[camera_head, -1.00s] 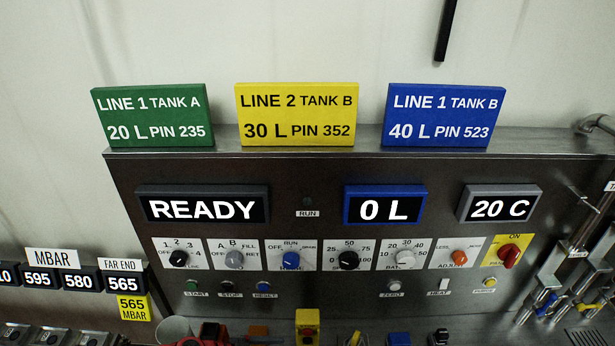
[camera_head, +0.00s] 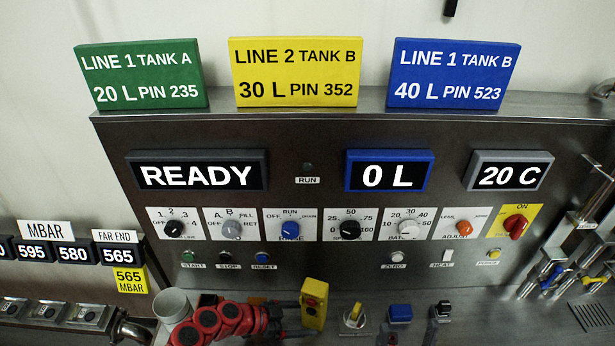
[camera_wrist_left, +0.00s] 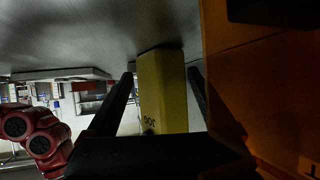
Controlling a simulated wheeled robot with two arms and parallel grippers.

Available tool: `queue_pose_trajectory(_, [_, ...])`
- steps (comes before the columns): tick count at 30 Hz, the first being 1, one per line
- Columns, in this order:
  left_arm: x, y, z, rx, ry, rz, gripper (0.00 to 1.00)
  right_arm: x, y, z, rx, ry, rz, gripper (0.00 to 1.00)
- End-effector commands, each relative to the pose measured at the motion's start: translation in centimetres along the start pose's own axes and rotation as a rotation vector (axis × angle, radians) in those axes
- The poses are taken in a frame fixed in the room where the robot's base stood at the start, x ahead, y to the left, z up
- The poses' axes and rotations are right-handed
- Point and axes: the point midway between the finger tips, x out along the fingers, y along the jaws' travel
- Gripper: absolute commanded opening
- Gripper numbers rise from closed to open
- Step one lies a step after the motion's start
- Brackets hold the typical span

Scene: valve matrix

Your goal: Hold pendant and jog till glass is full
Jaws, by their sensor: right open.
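The yellow pendant (camera_head: 314,303) stands on the bench below the panel and leans slightly. My left gripper (camera_head: 287,317) reaches it from the left at the end of my red and black arm. The blue-framed display (camera_head: 387,176) reads 0 L. The left display (camera_head: 197,175) reads READY. I cannot make out the glass for certain. My right gripper cannot be made out in these views.
A row of knobs (camera_head: 290,229) and buttons (camera_head: 188,256) crosses the panel. A pale round cup or pipe end (camera_head: 172,303) is beside my arm. A blue-topped block (camera_head: 400,314) stands right of the pendant. Valves and pipes (camera_head: 550,270) crowd the far right.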

Motion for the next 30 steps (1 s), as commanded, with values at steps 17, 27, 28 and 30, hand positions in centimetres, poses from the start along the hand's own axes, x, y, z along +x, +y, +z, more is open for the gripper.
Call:
queue_pose_trajectory(17, [0.34,0.03,0.01,0.001,0.000,0.000,0.47,-0.02,0.00,0.01,0.000,0.000,0.000,0.81])
queue_pose_trajectory(27, [0.33,0.02,0.01,0.001,0.000,0.000,0.29,-0.02,0.00,0.00,0.000,0.000,0.000,0.81])
queue_pose_trajectory(28, [0.33,0.02,0.01,0.001,0.000,0.000,0.29,-0.02,0.00,0.00,0.000,0.000,0.000,0.81])
queue_pose_trajectory(30, [0.33,0.02,0.01,0.001,0.000,0.000,0.29,-0.02,0.00,0.01,0.000,0.000,0.000,0.81])
